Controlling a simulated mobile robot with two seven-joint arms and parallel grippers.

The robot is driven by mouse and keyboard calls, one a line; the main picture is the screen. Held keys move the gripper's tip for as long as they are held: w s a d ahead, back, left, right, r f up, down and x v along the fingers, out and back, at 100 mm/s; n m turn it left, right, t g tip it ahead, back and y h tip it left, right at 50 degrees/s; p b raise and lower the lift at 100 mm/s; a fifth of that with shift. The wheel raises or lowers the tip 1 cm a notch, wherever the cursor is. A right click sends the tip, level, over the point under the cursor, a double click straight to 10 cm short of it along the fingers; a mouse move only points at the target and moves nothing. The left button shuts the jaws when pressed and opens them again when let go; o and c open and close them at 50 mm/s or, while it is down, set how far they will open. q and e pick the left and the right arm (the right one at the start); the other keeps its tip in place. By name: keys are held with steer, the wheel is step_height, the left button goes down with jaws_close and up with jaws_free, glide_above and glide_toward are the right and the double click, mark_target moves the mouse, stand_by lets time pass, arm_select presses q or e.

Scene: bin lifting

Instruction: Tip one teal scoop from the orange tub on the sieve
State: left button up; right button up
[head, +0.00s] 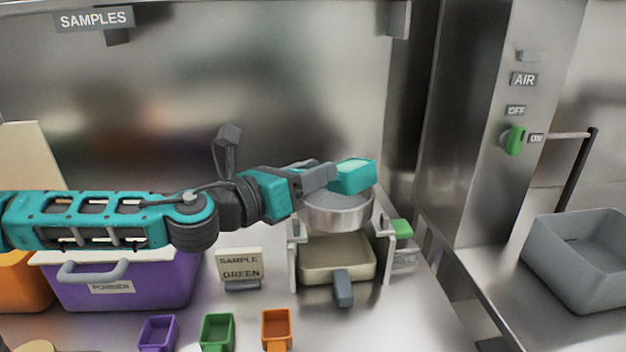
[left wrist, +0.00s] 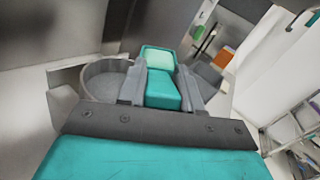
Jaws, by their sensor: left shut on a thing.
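My left gripper (head: 325,176) is shut on the teal scoop (head: 356,176) and holds it above the round metal sieve (head: 340,214). In the left wrist view the scoop (left wrist: 160,80) sits between the two grey fingers, with the sieve's rim (left wrist: 95,72) behind it. The scoop looks about level; its pale top shows, but I cannot tell whether that is powder or the scoop's own surface. The orange tub (head: 22,284) is at the left edge, partly hidden by my arm and a purple tub. My right gripper is not in view.
A cream pan (head: 330,262) lies under the sieve in its stand. A grey bin (head: 575,265) stands right.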

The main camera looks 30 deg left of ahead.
arm_select(q)
steer(key=n+b, duration=0.1)
steer(key=n, duration=0.1)
steer(key=shift+w+a+n, duration=0.1)
steer(key=shift+a+n, duration=0.05)
steer(key=shift+n, duration=0.25)
steer(key=shift+a+n+b, duration=0.2)
steer(key=shift+n+b, duration=0.7)
steer(key=shift+w+a+n+b, duration=0.1)
steer(key=shift+n+b, duration=0.25)
steer(key=shift+n, duration=0.25)
steer(key=shift+a+f+n+b, duration=0.15)
steer(key=shift+f+n+b, duration=0.05)
steer(key=shift+n+b, duration=0.55)
steer(key=n+b, duration=0.1)
steer(key=n, duration=0.1)
steer(key=f+n+b, duration=0.1)
steer(key=n+b, duration=0.1)
steer(key=a+n+b, duration=0.1)
steer(key=n, duration=0.1)
steer(key=shift+w+a+f, duration=0.1)
steer(key=shift+w+f, duration=0.15)
steer(key=shift+r, duration=0.15)
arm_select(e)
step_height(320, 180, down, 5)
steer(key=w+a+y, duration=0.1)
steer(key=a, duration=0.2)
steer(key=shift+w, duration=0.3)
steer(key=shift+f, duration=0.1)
